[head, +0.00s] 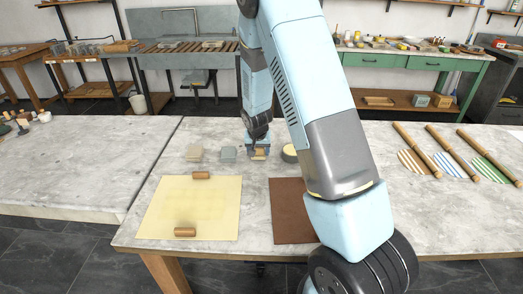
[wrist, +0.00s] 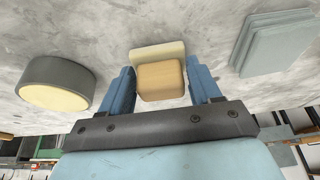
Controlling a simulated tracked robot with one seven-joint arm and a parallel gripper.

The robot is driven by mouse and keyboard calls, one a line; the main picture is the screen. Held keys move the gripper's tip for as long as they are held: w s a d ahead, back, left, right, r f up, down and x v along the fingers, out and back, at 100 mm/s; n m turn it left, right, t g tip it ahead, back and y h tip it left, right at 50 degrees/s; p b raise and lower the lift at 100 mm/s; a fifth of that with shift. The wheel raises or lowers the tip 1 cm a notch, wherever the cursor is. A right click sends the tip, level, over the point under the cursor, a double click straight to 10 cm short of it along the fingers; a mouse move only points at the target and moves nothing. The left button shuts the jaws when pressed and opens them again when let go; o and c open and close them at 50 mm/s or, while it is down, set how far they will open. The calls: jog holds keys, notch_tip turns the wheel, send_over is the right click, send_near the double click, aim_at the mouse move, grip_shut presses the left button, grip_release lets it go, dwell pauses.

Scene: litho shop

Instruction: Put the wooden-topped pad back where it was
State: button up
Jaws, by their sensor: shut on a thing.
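The wooden-topped pad (wrist: 161,81) has a tan wooden block over a cream base. It sits between the two blue fingers of my gripper (wrist: 161,90) in the wrist view. In the head view the pad (head: 259,154) shows small below my gripper (head: 258,146), at the back part of the marble-topped table (head: 300,170). My gripper is shut on the pad. I cannot tell whether its base touches the tabletop.
A blue-grey stack of pads (head: 228,155) and a beige block (head: 195,154) stand left of the pad. A dark round pot (head: 290,153) with a cream top stands right. In front lie a yellow sheet (head: 160,210) and a brown board (head: 286,222).

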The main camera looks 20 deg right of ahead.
jog(key=shift+f, duration=0.1)
jog(key=o, duration=1.1)
jog(key=s+r+n+y, duration=0.1)
jog(key=s+r, duration=0.8)
jog(key=r, duration=0.5)
jog(key=s+r, duration=0.9)
jog(key=r, duration=0.5)
jog(key=s+r+n, duration=0.1)
jog(key=s+r, duration=0.2)
jog(key=s, duration=0.6)
jog(key=s+d+r+n+t, duration=0.1)
jog(key=s+r, duration=0.3)
jog(key=s, duration=0.5)
jog(key=shift+s+d+r+n+t, duration=0.2)
jog(key=shift+s+d+n+t, duration=0.05)
jog(key=shift+s+n+t, duration=0.05)
